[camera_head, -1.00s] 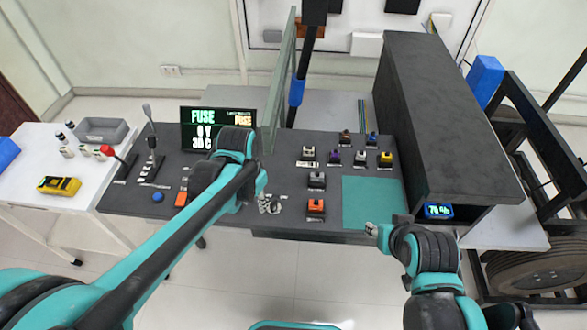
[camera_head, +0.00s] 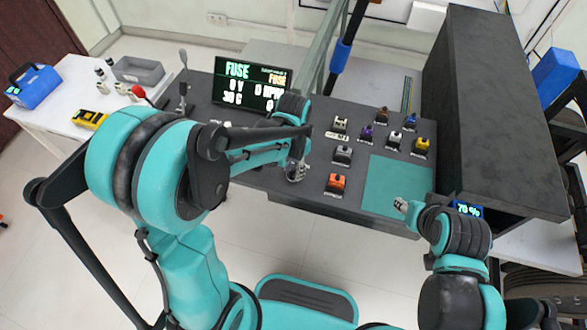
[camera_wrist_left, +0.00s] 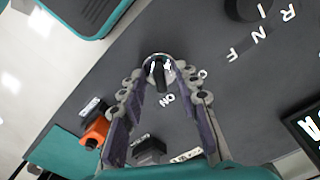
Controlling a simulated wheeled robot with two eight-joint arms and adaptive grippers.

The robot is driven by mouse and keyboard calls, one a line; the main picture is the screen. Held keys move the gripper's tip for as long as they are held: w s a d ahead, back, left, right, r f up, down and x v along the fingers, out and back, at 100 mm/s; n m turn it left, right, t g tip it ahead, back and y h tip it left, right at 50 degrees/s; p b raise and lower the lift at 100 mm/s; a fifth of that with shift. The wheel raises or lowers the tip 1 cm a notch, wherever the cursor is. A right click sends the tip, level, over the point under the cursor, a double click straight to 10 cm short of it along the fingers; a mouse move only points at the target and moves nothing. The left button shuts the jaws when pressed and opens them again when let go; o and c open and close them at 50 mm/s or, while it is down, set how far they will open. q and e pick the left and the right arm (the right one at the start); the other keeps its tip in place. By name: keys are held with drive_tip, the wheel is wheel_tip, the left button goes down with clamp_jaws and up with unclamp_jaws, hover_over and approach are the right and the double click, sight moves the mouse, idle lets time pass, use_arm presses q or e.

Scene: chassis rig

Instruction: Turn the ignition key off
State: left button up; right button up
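The ignition switch (camera_wrist_left: 158,70) is a round silver fitting with a dark key in its middle, set in the dark bench top. White lettering reading "ON" lies beside it in the left wrist view. My left gripper (camera_wrist_left: 160,82) is over the switch, with one finger on each side of the key; the fingers look spread, with no clear grip on it. In the head view my left gripper (camera_head: 297,168) hides most of the switch. My right gripper (camera_head: 401,205) hangs near the front edge of the teal mat, and its finger opening is too small to judge.
A display (camera_head: 250,88) reads FUSE and 0 V behind my left arm. Several coloured switches, including an orange one (camera_head: 336,183), stand right of my left gripper. A teal mat (camera_head: 395,182) is bare. A tall dark housing (camera_head: 490,110) stands at the right.

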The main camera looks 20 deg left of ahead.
use_arm(q)
clamp_jaws()
drive_tip(key=shift+n, duration=0.3)
drive_tip(key=n, duration=1.1)
drive_tip(key=shift+p, duration=0.4)
drive_tip(key=shift+n, duration=0.3)
